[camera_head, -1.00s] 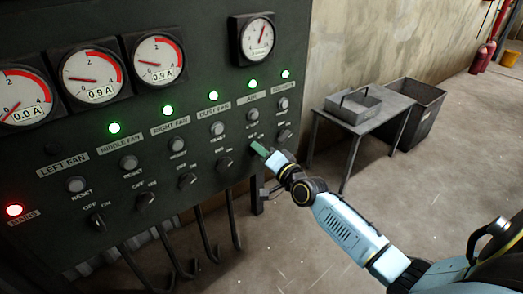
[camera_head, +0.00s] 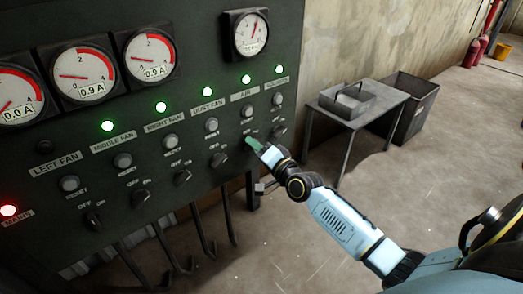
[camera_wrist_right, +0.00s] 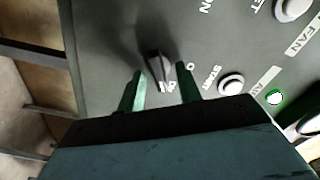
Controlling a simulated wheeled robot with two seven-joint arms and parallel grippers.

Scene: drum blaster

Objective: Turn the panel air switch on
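The panel air switch, a dark knob (camera_wrist_right: 158,65), shows in the right wrist view below the START button (camera_wrist_right: 231,84) and the AIR label. ON and OFF marks are beside it. In the head view it is hidden behind my right gripper (camera_head: 254,145). The right wrist view shows the green fingers of this gripper (camera_wrist_right: 162,74) open on either side of the knob, with a gap to each finger. The AIR light is green in the head view (camera_head: 245,79) and in the wrist view (camera_wrist_right: 275,97). My left gripper is not in view.
Other knobs, such as the dust fan switch (camera_head: 218,159) and sockets switch (camera_head: 279,131), flank the gripper. A metal table (camera_head: 384,109) with a tray (camera_head: 347,102) and a dark bin (camera_head: 412,119) stand to the right. The floor between is clear.

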